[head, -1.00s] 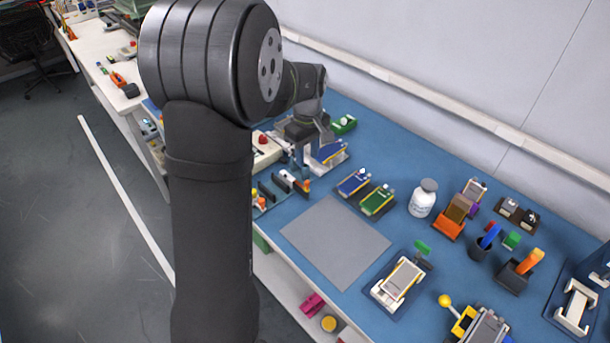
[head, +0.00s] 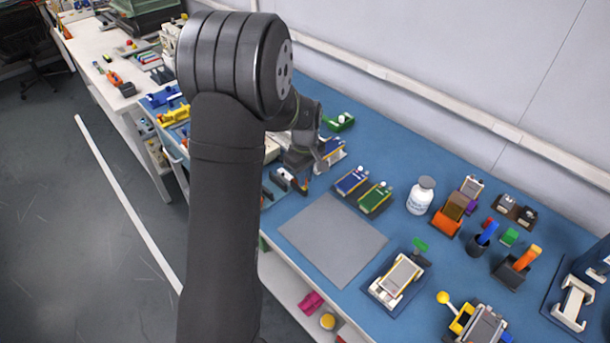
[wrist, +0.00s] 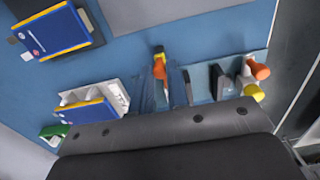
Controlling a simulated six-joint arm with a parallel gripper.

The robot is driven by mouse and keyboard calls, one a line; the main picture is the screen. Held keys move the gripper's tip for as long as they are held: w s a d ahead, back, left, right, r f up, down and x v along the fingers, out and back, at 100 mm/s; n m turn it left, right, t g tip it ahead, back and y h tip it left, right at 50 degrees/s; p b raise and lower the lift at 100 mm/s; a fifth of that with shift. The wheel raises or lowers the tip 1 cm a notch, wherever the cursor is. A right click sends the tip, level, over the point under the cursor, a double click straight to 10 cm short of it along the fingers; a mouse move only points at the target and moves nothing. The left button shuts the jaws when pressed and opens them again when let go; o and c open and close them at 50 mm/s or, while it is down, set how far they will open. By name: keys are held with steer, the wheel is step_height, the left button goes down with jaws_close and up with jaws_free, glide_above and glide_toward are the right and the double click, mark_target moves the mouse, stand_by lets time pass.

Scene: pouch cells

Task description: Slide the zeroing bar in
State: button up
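My gripper (head: 316,163) is over the far left part of the blue bench, low beside a tool rack (head: 272,187). The wrist view shows the rack (wrist: 204,96) with upright dark pieces (wrist: 217,80) and orange, white and yellow handles. A slim piece with an orange and yellow end (wrist: 160,65) stands at the fingers' place, just left of the rack pieces. I cannot tell whether the fingers hold it, nor which piece is the zeroing bar. A white fixture (wrist: 122,93) bearing a blue pouch cell (wrist: 87,113) is left of the fingers; my arm partly hides it in the head view.
Blue (head: 351,181) and green (head: 375,197) cells lie on dark trays beside a grey mat (head: 332,240). A white bottle (head: 420,196), orange holder (head: 447,222), pen cups and a cell fixture (head: 399,279) stand to the right. The mat is clear.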

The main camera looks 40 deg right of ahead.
jaws_close()
steer(key=shift+w, duration=1.55)
steer(key=o, duration=0.6)
jaws_free()
step_height(320, 180, up, 18)
steer(key=shift+f, duration=0.25)
